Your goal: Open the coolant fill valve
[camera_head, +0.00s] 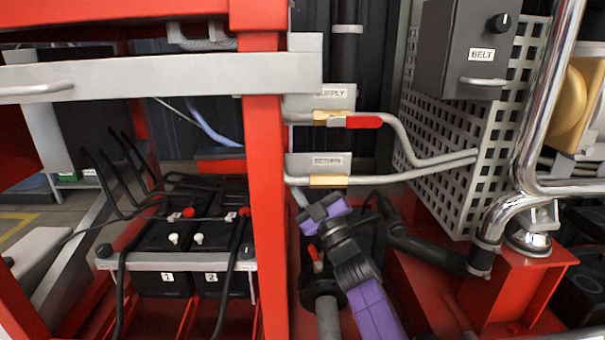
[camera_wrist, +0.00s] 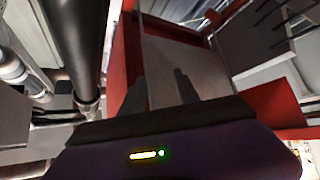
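No label reading coolant fill shows, so I cannot tell for sure which part is that valve. A small red handle (camera_head: 316,259) stands low behind the red post, just left of my purple wrist. A supply valve with a red lever (camera_head: 357,122) sits on the upper pipe, its lever lying along the pipe. The return valve (camera_head: 328,181) shows a brass body below it, with no lever visible. My gripper (camera_wrist: 162,72) has two dark fingers apart with nothing between them. In the head view its purple body (camera_head: 326,212) is just below the return pipe; its fingertips are not clear there.
A red post (camera_head: 264,190) stands left of my gripper, with batteries (camera_head: 165,240) beyond it. A black hose (camera_head: 425,250), a perforated panel (camera_head: 470,150) and a chrome pipe (camera_head: 540,110) crowd the right. A grey BELT box (camera_head: 460,50) hangs above.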

